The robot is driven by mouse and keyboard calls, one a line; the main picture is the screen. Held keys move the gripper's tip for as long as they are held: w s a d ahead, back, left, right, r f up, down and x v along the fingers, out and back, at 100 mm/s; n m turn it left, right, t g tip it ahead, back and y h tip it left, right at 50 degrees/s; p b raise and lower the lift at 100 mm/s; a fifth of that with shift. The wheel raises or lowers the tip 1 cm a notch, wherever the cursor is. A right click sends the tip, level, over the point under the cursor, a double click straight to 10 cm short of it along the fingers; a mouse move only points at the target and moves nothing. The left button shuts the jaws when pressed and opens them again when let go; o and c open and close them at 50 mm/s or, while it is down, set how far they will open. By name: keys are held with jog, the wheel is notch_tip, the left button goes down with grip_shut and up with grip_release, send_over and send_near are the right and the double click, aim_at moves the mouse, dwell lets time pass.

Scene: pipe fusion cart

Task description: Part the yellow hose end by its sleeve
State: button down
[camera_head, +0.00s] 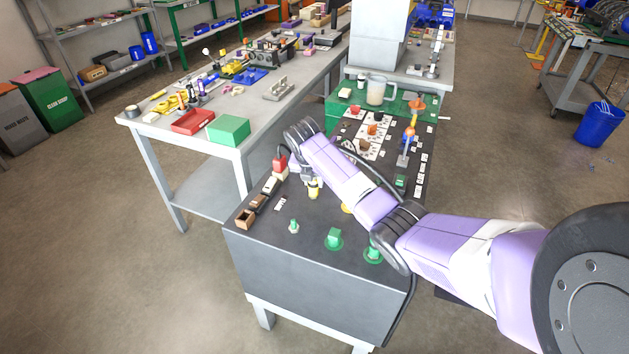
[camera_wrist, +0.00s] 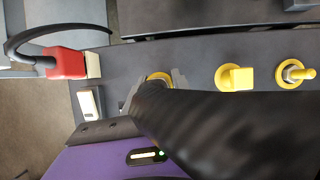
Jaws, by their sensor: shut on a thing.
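The yellow hose end (camera_head: 314,190) stands at the left part of the dark cart top, under my gripper (camera_head: 311,178). In the wrist view its yellow ring (camera_wrist: 158,77) shows between my fingertips (camera_wrist: 155,87). My gripper is shut on it, with one finger on each side. A thick black ribbed hose (camera_wrist: 215,115) runs from there toward the lower right and hides much of the grip. I cannot tell whether the sleeve is drawn back or whether the end is seated.
A red plug (camera_wrist: 65,63) with a black cable stands left of my gripper. Yellow fittings, one square-topped (camera_wrist: 236,77) and one round (camera_wrist: 290,73), stand to the right. Green fittings (camera_head: 334,238) stand nearer the cart's front edge. Bare cart top lies in front.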

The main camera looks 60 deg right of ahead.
jog(key=shift+r, duration=0.15)
jog(key=shift+r+p, duration=2.9)
jog(key=shift+p, duration=0.4)
jog(key=shift+r+p, duration=0.85)
jog(key=shift+r, duration=3.6)
